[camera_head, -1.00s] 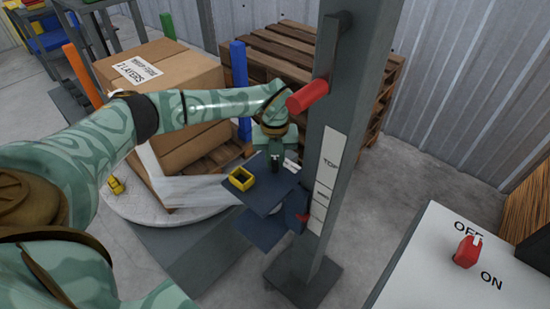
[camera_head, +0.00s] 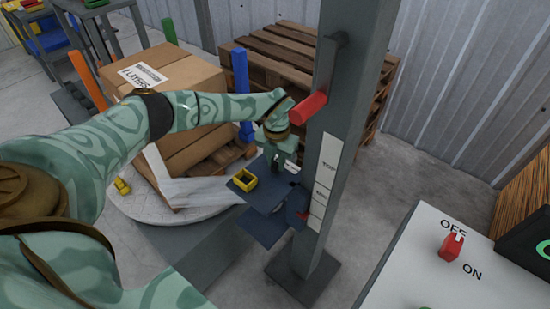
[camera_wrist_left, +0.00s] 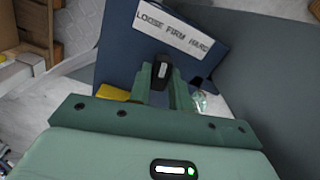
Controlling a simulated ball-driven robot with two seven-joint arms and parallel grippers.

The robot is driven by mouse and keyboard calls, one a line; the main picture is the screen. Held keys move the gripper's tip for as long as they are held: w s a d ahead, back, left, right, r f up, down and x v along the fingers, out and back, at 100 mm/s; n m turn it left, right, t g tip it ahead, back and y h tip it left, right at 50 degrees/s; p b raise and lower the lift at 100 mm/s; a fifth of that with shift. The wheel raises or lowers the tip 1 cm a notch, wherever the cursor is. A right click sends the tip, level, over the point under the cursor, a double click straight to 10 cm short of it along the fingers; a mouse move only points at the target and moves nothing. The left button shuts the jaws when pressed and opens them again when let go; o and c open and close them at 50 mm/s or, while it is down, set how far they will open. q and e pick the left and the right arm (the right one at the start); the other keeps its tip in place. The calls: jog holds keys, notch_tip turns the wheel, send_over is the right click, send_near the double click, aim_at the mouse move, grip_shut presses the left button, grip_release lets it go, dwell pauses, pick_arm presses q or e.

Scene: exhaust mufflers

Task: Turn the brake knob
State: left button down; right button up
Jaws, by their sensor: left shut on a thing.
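The brake knob (camera_wrist_left: 161,74) is small and dark with a pale mark, on a dark blue plate (camera_wrist_left: 118,63) in the left wrist view. A white label (camera_wrist_left: 172,34) beside it reads LOOSE, FIRM and what looks like HARD. The knob's mark faces roughly the middle of the label. My left gripper (camera_wrist_left: 162,88) is shut on the knob, one finger on each side. In the head view the left gripper (camera_head: 279,168) reaches down to the blue plate (camera_head: 263,197), beside the grey post. There the knob is hidden by the gripper. My right gripper is not in view.
The grey post (camera_head: 345,130) with a red handle (camera_head: 308,108) stands close right of the gripper. Wrapped cartons (camera_head: 180,75) stand behind left. A panel with a red OFF/ON switch (camera_head: 451,246) is at right.

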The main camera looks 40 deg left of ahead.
aim_at(276, 163)
pick_arm(q)
jog(key=shift+m+p, duration=0.4)
jog(key=shift+m, duration=0.6)
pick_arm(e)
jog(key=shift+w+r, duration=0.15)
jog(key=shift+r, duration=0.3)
pick_arm(q)
jog(key=c, duration=1.3)
grip_release()
notch_tip(276, 163, up, 16)
jog(key=p, duration=0.5)
jog(key=shift+r, duration=0.15)
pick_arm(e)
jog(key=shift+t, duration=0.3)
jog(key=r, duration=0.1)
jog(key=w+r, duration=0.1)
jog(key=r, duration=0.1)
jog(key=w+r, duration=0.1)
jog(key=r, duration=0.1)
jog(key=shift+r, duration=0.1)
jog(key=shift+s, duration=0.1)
